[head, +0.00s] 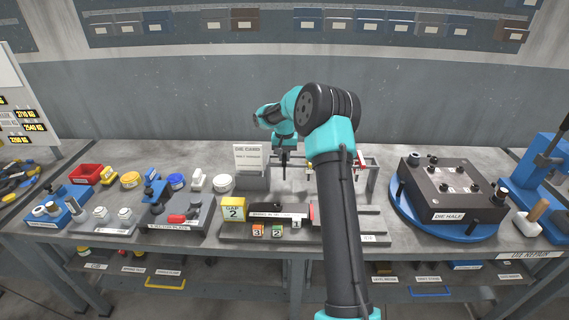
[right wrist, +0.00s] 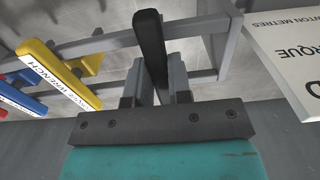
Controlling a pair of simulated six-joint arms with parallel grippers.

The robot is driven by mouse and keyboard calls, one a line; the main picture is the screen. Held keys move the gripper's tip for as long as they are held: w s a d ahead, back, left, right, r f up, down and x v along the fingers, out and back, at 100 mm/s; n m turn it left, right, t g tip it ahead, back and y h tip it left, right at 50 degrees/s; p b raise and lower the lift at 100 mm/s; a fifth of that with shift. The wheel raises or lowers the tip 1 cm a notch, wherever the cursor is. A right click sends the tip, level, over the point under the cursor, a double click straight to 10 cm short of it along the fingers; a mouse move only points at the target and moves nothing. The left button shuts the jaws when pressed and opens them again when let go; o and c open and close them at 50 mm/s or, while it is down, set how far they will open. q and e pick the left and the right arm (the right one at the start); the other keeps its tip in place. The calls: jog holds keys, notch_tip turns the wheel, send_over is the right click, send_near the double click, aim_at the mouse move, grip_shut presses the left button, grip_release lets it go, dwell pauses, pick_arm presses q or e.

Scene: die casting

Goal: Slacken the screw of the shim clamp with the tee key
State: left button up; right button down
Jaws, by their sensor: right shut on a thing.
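My right gripper (head: 284,150) is at the tool rack behind the bench's middle. In the right wrist view the right gripper (right wrist: 159,82) is shut on a black bar-shaped handle (right wrist: 149,45), which looks like the tee key; no label on it can be read. The handle crosses the grey rack rail. In the head view the held tool is small and dark. The long dark fixture (head: 268,214) with a label strip, which seems to hold the shim clamp, lies at the bench front beside the yellow GAP 2 block (head: 233,210). Its screw cannot be made out. My left gripper is not in view.
Yellow (right wrist: 58,75) and blue (right wrist: 22,92) handles hang on the rack left of the held one. A white torque card (right wrist: 290,55) stands right of it. The die half (head: 455,190) is on the right of the bench. Numbered small blocks (head: 277,231) sit before the fixture.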

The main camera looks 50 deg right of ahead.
notch_tip(320, 180, up, 12)
dwell(1.8)
dwell(0.3)
jog(key=w+a+r+n, duration=0.1)
jog(key=w+a+n, duration=0.25)
jog(key=a, duration=0.95)
jog(key=s+a+r+n, duration=0.1)
jog(key=s+a+n, duration=0.1)
jog(key=a, duration=1.4)
jog(key=s+a+r+n, duration=0.1)
jog(key=a+n, duration=0.3)
jog(key=a, duration=1.2)
jog(key=shift+s+r, duration=0.35)
jog(key=shift+s, duration=0.25)
